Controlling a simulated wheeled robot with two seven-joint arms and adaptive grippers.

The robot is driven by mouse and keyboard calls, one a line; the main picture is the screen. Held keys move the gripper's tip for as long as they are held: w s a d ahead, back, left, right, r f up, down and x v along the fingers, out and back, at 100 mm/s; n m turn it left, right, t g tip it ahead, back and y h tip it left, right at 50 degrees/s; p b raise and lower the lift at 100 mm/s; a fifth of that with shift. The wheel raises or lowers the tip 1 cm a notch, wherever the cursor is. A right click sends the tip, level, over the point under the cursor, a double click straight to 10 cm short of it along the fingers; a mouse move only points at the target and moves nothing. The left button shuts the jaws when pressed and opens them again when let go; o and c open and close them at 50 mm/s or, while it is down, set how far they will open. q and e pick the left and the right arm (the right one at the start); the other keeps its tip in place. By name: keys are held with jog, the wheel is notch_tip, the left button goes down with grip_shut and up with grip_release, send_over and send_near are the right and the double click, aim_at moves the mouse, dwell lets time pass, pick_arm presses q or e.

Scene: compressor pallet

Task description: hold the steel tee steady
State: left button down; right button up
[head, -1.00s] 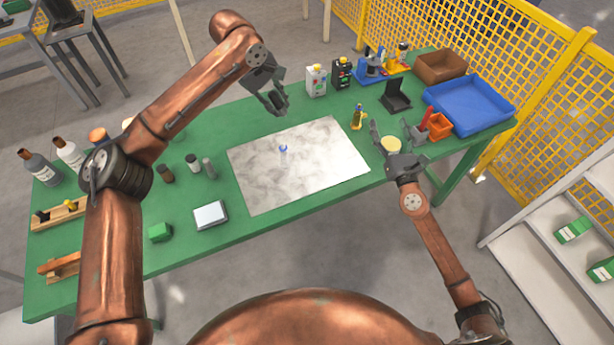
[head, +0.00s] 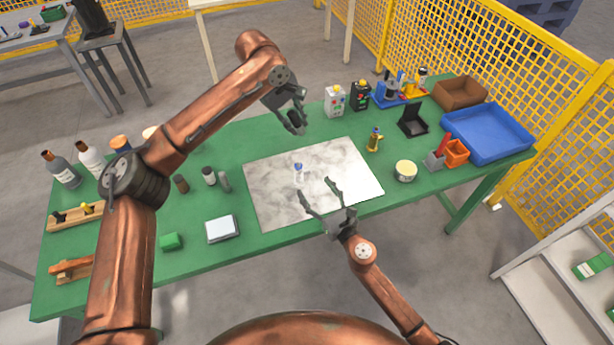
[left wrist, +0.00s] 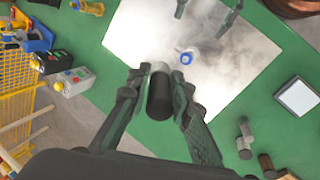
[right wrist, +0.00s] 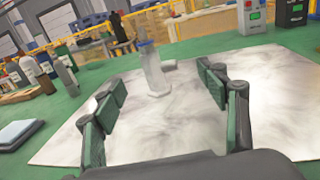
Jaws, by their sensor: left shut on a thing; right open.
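The steel tee (head: 298,174) stands upright on the pale marbled mat (head: 265,205). In the right wrist view the tee (right wrist: 155,75) has a short side branch and a blue top. My right gripper (head: 317,187) is open and empty, low over the mat on the near side of the tee. In the right wrist view the tee shows beyond and between its spread fingers, apart from them. My left gripper (head: 297,125) is shut on a black cylinder with a light grey end (left wrist: 160,92), held above the mat's far edge. The tee (left wrist: 186,58) also shows beyond it there.
A round yellow-topped tin (head: 405,171), a yellow-bodied item (head: 374,141), an orange bin (head: 456,153) and a blue tray (head: 487,134) stand at right. Small cylinders (head: 209,177) and a scale-like square (head: 222,229) lie left.

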aim_at(304, 172)
jog(key=x, duration=0.9)
jog(key=shift+w, duration=0.1)
jog(key=shift+c, duration=0.5)
jog(key=c, duration=1.5)
jog(key=shift+c, duration=0.9)
jog(key=o, duration=1.7)
